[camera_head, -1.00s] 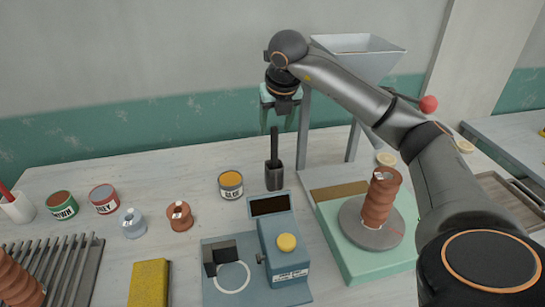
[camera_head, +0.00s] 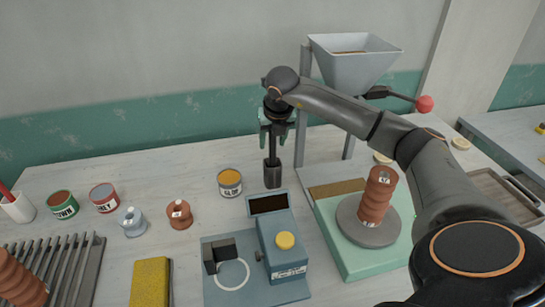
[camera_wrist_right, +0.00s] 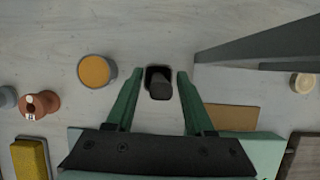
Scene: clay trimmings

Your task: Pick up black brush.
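The black brush (camera_head: 272,148) stands upright in a small dark holder (camera_head: 272,176) on the table, behind the blue device. In the right wrist view the end of the brush (camera_wrist_right: 160,88) shows between my fingers, with the dark holder (camera_wrist_right: 152,70) below it. My right gripper (camera_head: 273,138) points down over the holder, its green fingers on either side of the brush handle. In the right wrist view the gripper (camera_wrist_right: 161,75) is open, with gaps beside the brush. My left gripper is not in view.
A glaze can (camera_head: 229,183) stands left of the holder. The blue device (camera_head: 285,262) with a yellow button is in front. A hopper (camera_head: 355,72) on legs stands behind right. A green base (camera_head: 350,262) bears a clay stack (camera_head: 376,200) on a disc.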

